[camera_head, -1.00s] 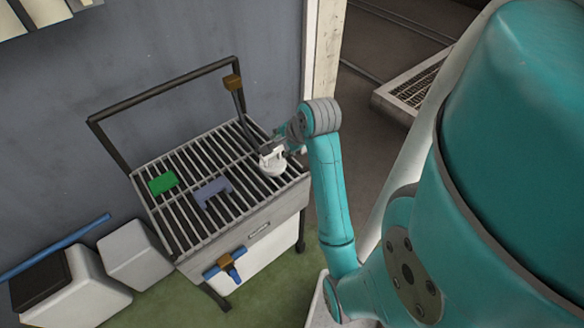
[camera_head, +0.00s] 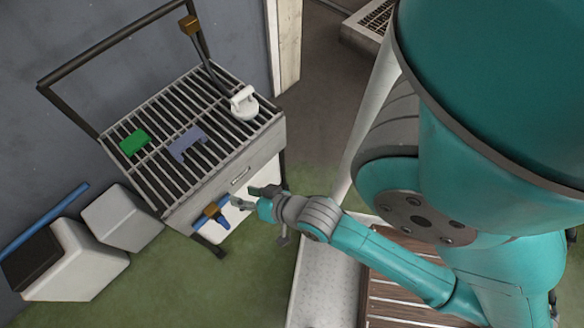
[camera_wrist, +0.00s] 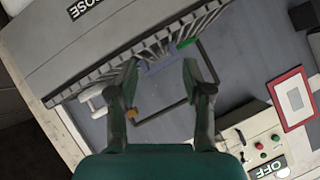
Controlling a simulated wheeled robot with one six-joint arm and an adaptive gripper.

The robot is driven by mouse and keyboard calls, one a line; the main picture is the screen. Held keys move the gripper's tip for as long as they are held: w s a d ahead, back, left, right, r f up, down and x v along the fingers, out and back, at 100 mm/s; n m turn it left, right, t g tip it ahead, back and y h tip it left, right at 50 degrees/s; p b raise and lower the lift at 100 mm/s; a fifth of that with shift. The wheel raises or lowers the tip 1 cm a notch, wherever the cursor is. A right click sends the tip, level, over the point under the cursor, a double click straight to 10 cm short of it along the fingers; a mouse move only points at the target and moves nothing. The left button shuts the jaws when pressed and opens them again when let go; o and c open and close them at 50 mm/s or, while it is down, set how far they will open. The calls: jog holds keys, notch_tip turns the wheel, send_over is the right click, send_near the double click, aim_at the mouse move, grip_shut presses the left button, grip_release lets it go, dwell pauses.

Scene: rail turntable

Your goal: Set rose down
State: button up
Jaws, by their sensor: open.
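The rose seems to be the white round piece with a raised handle (camera_head: 244,106). It rests on the right end of the slatted rack (camera_head: 160,115), beside the dark upright hose. A white piece at the left of the wrist view (camera_wrist: 90,97) looks like the same rose. My gripper (camera_head: 247,197) is empty and apart from it, lower down in front of the cabinet's front face. The wrist view shows the two fingers of my gripper (camera_wrist: 161,66) spread, with nothing between them.
A green block (camera_head: 134,143) and a grey-blue notched piece (camera_head: 187,144) lie on the rack. A blue-and-brown valve (camera_head: 213,214) sticks out of the cabinet front near my gripper. White bins (camera_head: 122,218) stand at left. Green floor in front is clear.

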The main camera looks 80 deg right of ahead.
jog(key=s+a+r+n+t+y, duration=0.1)
jog(key=s+a+r+n, duration=0.3)
jog(key=s+n, duration=0.1)
jog(key=s+a+r+n+t+y, duration=0.2)
jog(key=s+a+r+n, duration=0.2)
jog(key=s, duration=0.4)
jog(key=shift+n+t, duration=0.3)
jog(key=shift+n, duration=0.1)
jog(key=shift+s+a, duration=0.1)
